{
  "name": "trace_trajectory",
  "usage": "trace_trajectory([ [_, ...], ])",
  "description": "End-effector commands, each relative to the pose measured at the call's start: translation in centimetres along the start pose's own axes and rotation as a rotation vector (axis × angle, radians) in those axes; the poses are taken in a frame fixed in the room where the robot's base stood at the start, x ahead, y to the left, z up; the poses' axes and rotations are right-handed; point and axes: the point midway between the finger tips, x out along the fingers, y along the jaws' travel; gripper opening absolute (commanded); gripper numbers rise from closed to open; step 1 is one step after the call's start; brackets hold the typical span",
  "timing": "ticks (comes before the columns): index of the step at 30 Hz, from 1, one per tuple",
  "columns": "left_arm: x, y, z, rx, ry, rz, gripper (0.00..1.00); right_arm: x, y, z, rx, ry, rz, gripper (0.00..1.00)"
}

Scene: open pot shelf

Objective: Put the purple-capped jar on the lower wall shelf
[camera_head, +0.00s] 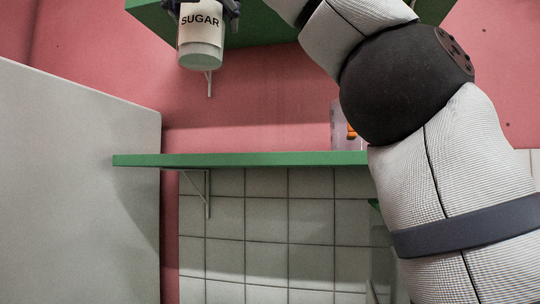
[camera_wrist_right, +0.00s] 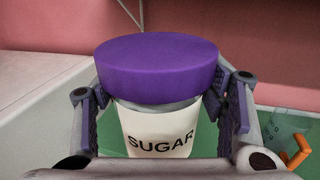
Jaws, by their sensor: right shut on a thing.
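The purple-capped jar is a white jar labelled SUGAR (camera_head: 200,48). Its wide purple cap (camera_wrist_right: 157,66) shows in the wrist view, while the cap is out of the picture in the head view. My right gripper (camera_head: 203,8) is shut on the jar, with a padded finger on each side below the cap in the wrist view (camera_wrist_right: 162,104). The jar hangs upright in the air, its base well above the lower wall shelf (camera_head: 240,160), a green board on brackets. My left gripper is in neither view.
A green upper shelf (camera_head: 262,28) is behind and right of the jar. A clear container with something orange (camera_head: 341,128) stands on the lower shelf, partly behind my right arm. The shelf's left part is bare. A pale grey panel (camera_head: 80,180) stands at left.

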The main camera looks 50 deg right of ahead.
Motion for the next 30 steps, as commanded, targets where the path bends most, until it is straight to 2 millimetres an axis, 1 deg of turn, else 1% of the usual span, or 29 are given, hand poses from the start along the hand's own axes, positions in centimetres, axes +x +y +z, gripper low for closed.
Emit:
trace_trajectory([
  [2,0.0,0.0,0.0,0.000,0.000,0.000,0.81,0.8,-0.3,-0.1,0.000,-0.001,-0.001,0.20],
  [4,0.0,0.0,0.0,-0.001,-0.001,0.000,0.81,2.1,-0.4,-0.8,-0.002,0.000,-0.002,0.20],
  [13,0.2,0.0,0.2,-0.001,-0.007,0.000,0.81,8.9,-0.7,-4.0,-0.002,0.001,-0.002,0.20],
  [18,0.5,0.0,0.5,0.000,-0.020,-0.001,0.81,11.6,-0.7,-7.1,-0.004,0.003,0.000,0.20],
  [21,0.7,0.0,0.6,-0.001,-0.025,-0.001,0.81,12.6,-0.8,-8.3,-0.003,0.002,0.002,0.20],
  [25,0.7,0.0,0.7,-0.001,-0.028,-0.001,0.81,13.3,-0.9,-9.2,-0.002,0.000,0.000,0.20],
  [27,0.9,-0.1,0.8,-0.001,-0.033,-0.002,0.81,14.2,-0.9,-10.3,-0.002,0.003,0.000,0.20],
  [30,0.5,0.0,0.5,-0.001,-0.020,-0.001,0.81,13.8,-1.1,-11.9,-0.001,-0.002,0.003,0.20],
])
